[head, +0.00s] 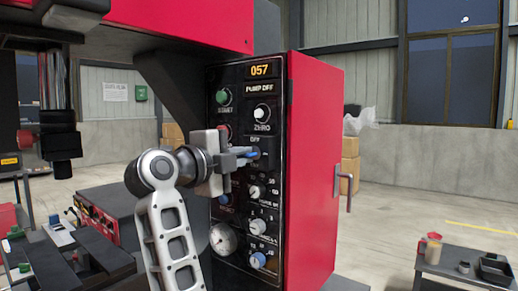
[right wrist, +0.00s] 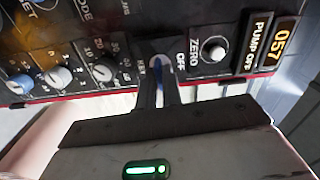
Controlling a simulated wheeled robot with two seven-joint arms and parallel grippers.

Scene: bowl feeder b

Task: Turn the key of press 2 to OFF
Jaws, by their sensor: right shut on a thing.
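The red press (head: 317,165) has a black control panel (head: 283,112) with an OFF label above the key switch. A blue key (head: 252,154) sits in that switch, below the ZERO knob. My right gripper (head: 246,157) is at the panel, shut on the key. In the right wrist view its two dark fingers (right wrist: 158,92) close around the key head (right wrist: 160,64), beside the OFF label. The fingers hide much of the key, so I cannot tell its exact angle. No press number is readable. My left gripper is not in view.
The orange display (head: 260,70) reads 057, above a PUMP OFF sign. A green START button (head: 223,97), the ZERO knob (head: 262,113), lower knobs (head: 257,227) and a gauge (head: 223,239) crowd the panel. A dark side table (head: 462,285) stands right, with clear floor between.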

